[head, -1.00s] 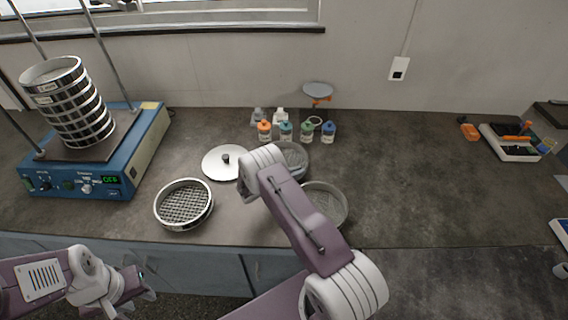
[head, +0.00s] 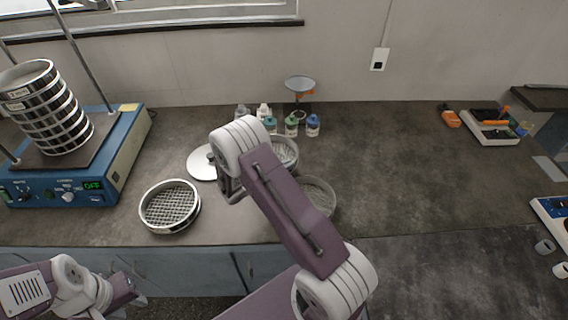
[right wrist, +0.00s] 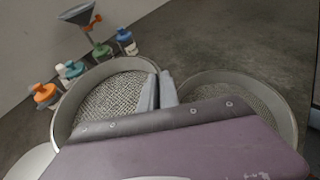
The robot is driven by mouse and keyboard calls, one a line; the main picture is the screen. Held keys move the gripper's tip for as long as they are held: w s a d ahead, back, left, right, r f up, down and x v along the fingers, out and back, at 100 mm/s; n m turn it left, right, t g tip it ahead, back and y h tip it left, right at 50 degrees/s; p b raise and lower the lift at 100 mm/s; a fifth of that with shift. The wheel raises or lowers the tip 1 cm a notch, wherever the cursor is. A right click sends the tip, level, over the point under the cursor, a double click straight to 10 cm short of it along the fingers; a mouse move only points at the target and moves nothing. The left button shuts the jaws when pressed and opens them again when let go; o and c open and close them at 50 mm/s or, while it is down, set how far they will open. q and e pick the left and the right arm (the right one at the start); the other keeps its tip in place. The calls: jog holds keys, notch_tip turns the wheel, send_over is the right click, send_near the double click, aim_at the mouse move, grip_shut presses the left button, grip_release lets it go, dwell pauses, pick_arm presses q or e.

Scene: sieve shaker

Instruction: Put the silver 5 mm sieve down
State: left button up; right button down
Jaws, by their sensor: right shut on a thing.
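My right gripper (right wrist: 157,90) is shut on the near-side rim of a silver sieve with a fine mesh (right wrist: 108,102). In the head view this sieve (head: 286,153) shows partly behind my right arm, in front of the bottles; the gripper itself is hidden there. I cannot read its size label or tell whether its base touches the bench. A second silver sieve (right wrist: 250,90) sits close beside it, and in the head view (head: 320,194) is partly covered by my arm. My left gripper (head: 122,292) is low at the front left, away from the sieves; its jaws are unclear.
A coarse-mesh sieve (head: 170,206) and a round lid (head: 201,163) lie left on the bench. Several bottles (head: 291,125) and a funnel on a stand (head: 300,85) are behind. The shaker (head: 125,150) with stacked sieves is far left. The bench's right middle is clear.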

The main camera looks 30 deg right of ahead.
jog(key=s+a+r, duration=0.2)
jog(key=s+r, duration=0.1)
jog(key=s, duration=0.2)
jog(key=shift+r, duration=0.15)
jog(key=shift+a, duration=0.1)
